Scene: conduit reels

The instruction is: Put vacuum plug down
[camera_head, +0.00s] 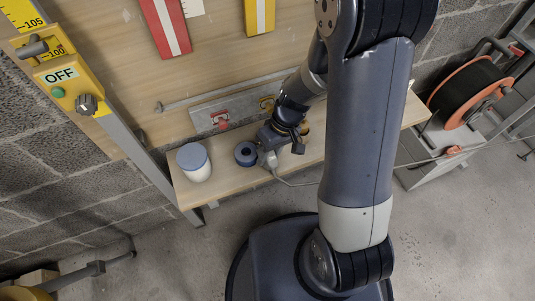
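My gripper (268,148) is low over the wooden shelf, at the end of my arm, which comes down from the upper right. It is small and dark here, and I cannot tell whether its fingers are open or shut. A round blue piece with a dark centre (245,153) is just left of the gripper; it may be the vacuum plug, but I cannot tell. I cannot tell if the gripper touches it or if it rests on the shelf. A small pale grey part (269,160) with a thin cable shows at the gripper.
A white jar with a blue-grey lid (194,162) stands at the left end of the wooden shelf (225,185). A yellow switch box (67,82) marked OFF is at upper left. An orange cable reel (468,92) is at right. The shelf's front left edge is clear.

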